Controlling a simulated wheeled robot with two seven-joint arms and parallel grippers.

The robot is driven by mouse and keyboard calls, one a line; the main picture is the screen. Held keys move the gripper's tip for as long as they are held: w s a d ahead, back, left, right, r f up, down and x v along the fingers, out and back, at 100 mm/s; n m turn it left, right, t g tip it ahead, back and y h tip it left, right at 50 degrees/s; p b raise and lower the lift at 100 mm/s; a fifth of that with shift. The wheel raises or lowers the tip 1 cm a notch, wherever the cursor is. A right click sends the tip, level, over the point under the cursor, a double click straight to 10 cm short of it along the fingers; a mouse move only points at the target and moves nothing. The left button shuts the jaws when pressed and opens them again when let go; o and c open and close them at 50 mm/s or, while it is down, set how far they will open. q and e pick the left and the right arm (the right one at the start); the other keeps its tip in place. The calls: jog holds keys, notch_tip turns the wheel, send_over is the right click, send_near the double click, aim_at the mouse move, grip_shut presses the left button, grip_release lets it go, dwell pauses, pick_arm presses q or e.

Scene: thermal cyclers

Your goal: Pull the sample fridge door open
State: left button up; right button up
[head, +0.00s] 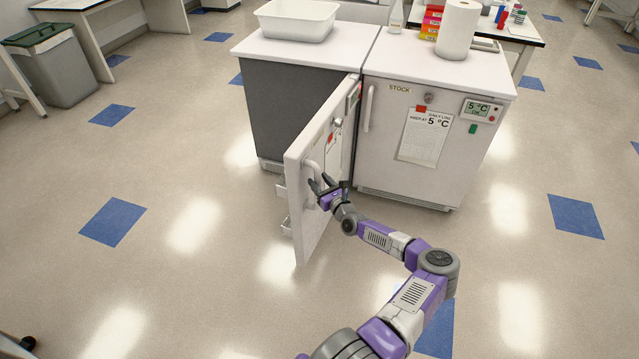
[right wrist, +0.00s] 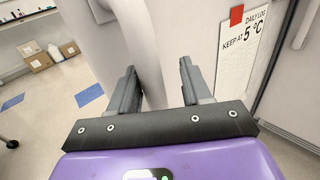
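The fridge door (head: 312,215) stands wide open, swung out toward me from the left of the two under-counter fridges (head: 280,105). Its outer face carries a white bar handle (head: 309,168) and a paper log with a red square. My right gripper (head: 322,186) is at this handle. In the right wrist view, the white handle bar (right wrist: 150,75) passes between the two dark fingers (right wrist: 158,85); a gap shows between the bar and the right finger, so the gripper looks open around it. The left gripper is not in view.
The right fridge (head: 450,150), labelled STOCK, is closed. A white tub (head: 297,18) stands on the left fridge top, and a paper roll (head: 458,28) on the right one. A grey bin (head: 60,70) stands far left. The floor left of the door is clear.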

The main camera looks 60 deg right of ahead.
jog(key=shift+a+f, duration=0.1)
jog(key=shift+a, duration=0.05)
jog(key=p+v, duration=0.1)
jog(key=v, duration=0.6)
jog(key=shift+s, duration=0.25)
dwell(0.3)
